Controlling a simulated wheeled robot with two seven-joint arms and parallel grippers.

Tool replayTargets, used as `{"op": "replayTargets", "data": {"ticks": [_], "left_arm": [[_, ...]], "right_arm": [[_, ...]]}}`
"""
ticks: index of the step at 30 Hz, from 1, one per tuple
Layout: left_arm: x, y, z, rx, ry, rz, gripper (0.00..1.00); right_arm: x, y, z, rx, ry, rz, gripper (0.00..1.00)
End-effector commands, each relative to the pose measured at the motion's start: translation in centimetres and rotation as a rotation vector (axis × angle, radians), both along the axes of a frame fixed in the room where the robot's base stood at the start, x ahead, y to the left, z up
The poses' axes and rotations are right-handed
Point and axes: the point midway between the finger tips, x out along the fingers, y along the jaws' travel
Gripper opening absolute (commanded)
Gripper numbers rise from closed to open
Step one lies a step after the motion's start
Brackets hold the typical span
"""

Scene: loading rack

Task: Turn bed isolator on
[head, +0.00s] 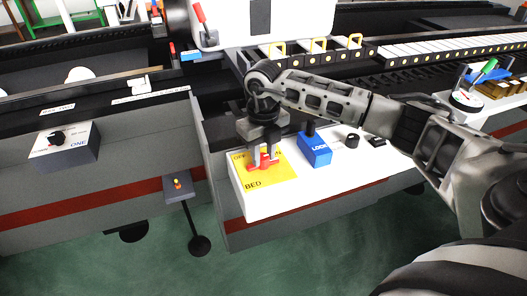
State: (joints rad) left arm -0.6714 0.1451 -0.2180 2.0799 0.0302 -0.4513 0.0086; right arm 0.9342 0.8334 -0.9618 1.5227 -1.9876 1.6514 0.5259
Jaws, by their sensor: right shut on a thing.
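The bed isolator is a red handle (265,164) on a yellow plate (280,180) marked BED, with OFF lettering along its upper edge. The plate is on the near left end of a white panel (300,196). My right gripper (264,156) reaches down from above with its fingers shut on the red handle. The fingers and wrist cover part of the handle and some lettering on the plate, so the handle's exact angle is hard to tell. My left gripper is not in view.
A blue block marked LOCK (316,152) stands just right of the yellow plate. A black knob (352,141) is further right. A grey box with a black knob (65,146) is at the left.

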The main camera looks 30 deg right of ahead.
Motion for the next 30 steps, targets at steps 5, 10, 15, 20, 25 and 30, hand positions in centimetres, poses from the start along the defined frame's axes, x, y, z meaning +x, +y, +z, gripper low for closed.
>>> {"op": "replayTargets", "data": {"ticks": [5, 10, 15, 20, 25, 30], "left_arm": [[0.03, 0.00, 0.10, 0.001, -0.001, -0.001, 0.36], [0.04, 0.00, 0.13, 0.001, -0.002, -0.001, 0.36], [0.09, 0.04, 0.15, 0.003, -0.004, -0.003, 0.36], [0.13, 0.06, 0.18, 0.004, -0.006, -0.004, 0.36], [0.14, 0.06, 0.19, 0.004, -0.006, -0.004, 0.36], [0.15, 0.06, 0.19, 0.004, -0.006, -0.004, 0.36]], "right_arm": [[0.09, -0.04, 0.18, 0.000, -0.003, -0.044, 0.06], [0.10, -0.04, 0.18, 0.000, -0.004, -0.058, 0.06], [0.11, -0.05, 0.18, 0.000, -0.004, -0.059, 0.06], [0.11, -0.05, 0.19, 0.000, -0.004, -0.058, 0.06], [0.09, -0.04, 0.14, 0.000, -0.003, -0.058, 0.50], [0.05, -0.02, 0.10, 0.000, -0.002, -0.057, 0.50]]}}
